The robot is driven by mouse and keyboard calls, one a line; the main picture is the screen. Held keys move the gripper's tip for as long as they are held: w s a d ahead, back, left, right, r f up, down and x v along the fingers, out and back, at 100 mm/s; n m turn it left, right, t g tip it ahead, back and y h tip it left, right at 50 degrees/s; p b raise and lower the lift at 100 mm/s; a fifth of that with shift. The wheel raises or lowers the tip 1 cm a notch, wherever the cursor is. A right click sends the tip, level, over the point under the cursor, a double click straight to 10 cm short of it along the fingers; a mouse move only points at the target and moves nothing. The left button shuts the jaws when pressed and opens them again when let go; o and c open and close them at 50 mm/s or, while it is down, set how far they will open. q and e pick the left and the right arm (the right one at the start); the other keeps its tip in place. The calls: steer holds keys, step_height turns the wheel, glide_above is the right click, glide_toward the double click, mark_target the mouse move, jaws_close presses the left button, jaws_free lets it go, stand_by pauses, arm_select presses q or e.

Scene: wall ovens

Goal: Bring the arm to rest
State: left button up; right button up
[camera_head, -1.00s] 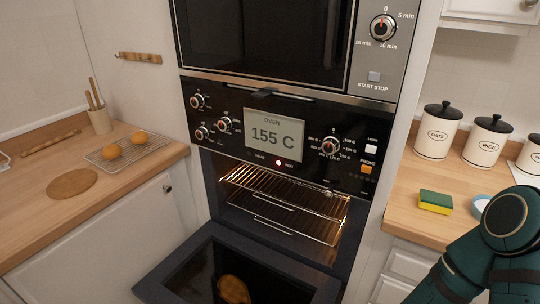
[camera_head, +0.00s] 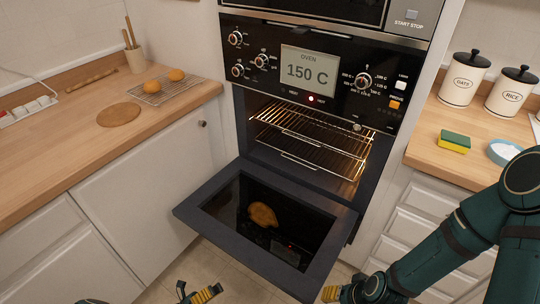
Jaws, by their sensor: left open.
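My left gripper (camera_head: 198,293) shows at the bottom edge, left of centre, below the open oven door. It is open and I see nothing in it; part of it is cut off by the frame. My right arm (camera_head: 460,235) comes in from the right and reaches down to the bottom edge. The right gripper (camera_head: 345,292) is there, mostly cut off, with a yellow finger pad showing, so its opening is unclear. Both grippers appear clear of the counters.
The oven door (camera_head: 190,208) hangs open, with a golden-brown piece (camera_head: 262,215) on it. Wire racks (camera_head: 315,140) inside are empty. The display (camera_head: 309,67) reads 150 C. Rolls (camera_head: 176,75) sit on a cooling rack at left. A sponge (camera_head: 454,141) lies on the right counter.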

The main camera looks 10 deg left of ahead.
arm_select(q)
steer(key=s+d+r+m+g+y, duration=0.1)
steer(key=d+r+m+g+y, duration=0.15)
steer(key=d+m+g, duration=0.75)
steer(key=d+r+m+g+y, duration=0.1)
steer(key=d+m+g+y, duration=0.3)
steer(key=m+g, duration=0.6)
steer(key=d+r+m+t+y, duration=0.1)
steer(key=r+m+t+y, duration=0.2)
steer(key=r+m, duration=0.3)
steer(key=w+d+r+m+t+y, duration=0.1)
steer(key=r+m, duration=0.5)
steer(key=m, duration=0.6)
steer(key=d+t+y, duration=0.1)
steer(key=t+y, duration=0.1)
steer(key=y, duration=0.1)
steer(key=shift+w+d+r+m+t, duration=0.2)
steer(key=shift+d+m+t, duration=0.1)
steer(key=shift+m, duration=0.1)
